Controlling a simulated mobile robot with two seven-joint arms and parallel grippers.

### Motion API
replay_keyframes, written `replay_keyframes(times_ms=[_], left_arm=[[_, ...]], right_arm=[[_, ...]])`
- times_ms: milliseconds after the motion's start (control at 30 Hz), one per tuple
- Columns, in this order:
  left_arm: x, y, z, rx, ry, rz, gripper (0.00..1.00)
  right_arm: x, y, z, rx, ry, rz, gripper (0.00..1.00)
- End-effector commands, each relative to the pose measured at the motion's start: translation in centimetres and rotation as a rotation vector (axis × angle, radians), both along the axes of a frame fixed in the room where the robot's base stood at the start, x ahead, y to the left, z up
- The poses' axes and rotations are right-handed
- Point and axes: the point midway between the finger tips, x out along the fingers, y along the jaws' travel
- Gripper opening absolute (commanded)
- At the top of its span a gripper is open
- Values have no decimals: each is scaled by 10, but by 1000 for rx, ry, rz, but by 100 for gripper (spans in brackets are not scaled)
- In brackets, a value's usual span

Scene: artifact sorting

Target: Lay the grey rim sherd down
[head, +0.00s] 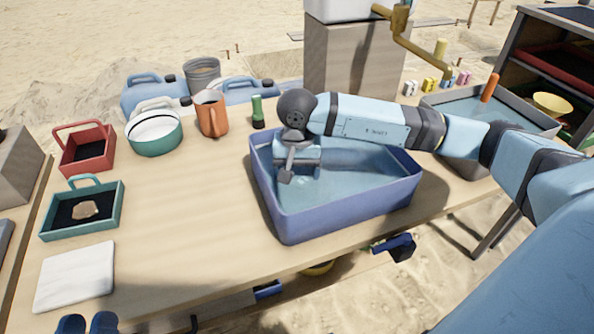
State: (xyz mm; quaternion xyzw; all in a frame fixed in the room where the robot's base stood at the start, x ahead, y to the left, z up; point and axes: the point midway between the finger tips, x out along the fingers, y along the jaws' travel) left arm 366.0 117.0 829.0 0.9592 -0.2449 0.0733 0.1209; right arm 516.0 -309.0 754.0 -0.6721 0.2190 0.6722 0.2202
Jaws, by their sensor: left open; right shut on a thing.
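My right gripper (287,172) reaches in from the right and points down inside the blue-violet basin (330,222), which holds water. It is shut on a small grey piece, which looks like the grey rim sherd; the fingers and wrist hide most of it. I cannot tell whether the piece touches the water. My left gripper (87,325) shows only as two blue tips at the bottom left edge, apart and empty. A white slab (75,279) lies bare on the table just beyond it.
A teal tray (51,229) holds a tan sherd (86,209); a red tray (78,170) stands behind it. A teal-rimmed bowl (154,146), orange mug (211,114) and green-capped tool (257,112) stand farther back. The table's middle left is clear. Another water basin (465,164) is right.

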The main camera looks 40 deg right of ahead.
Motion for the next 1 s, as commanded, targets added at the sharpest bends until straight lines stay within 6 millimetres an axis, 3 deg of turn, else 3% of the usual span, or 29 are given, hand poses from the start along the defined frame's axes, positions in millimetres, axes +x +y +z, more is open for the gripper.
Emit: replay_keyframes(times_ms=[100,133,200,433,567,700,800,1000], left_arm=[[0,0,-5,2,10,-2,43],[0,0,-4,4,13,-2,43],[0,0,-4,5,13,-1,43],[0,1,-3,7,11,1,43],[0,2,4,5,-2,4,43],[1,4,6,22,9,13,43],[2,9,-18,64,97,34,43],[3,15,-36,119,176,51,43]], right_arm=[[0,0,-4,0,0,0,54],[0,0,-3,0,0,0,84],[0,0,-3,0,0,0,100],[0,0,-1,0,0,0,100],[0,0,9,0,-1,0,100],[1,0,36,1,-4,0,100],[1,0,59,1,-4,0,100],[1,0,98,0,-2,0,100]])
